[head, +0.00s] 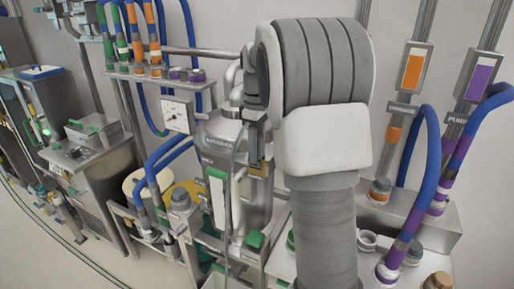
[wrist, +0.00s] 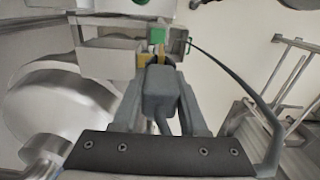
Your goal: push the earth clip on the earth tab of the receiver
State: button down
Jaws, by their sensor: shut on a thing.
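My gripper (wrist: 160,88) is shut on the grey earth clip (wrist: 160,98), which sits between its two fingers in the wrist view. The clip's dark front end points at a small yellow tab (wrist: 157,36), seemingly the earth tab, beside a green-marked bracket. The clip's front is at or very close to the tab; I cannot tell whether it is seated on it. A dark cable (wrist: 232,75) loops at the right. In the head view the receiver (head: 222,155) is a metal vessel left of my arm. My gripper (head: 256,150) is by its upper right side, mostly hidden by my arm.
A gauge (head: 176,115) and blue hoses (head: 170,158) stand left of the receiver. Pipes with an orange label (head: 413,72) and a purple label (head: 480,82) are at the right. A rounded metal vessel (wrist: 62,108) is close at the left in the wrist view.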

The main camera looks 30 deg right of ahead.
jog(key=shift+f, duration=0.2)
dwell(0.6)
jog(key=shift+c, duration=1.8)
grip_release()
notch_tip(320, 180, up, 18)
jog(key=p, duration=0.1)
jog(key=shift+f, duration=0.25)
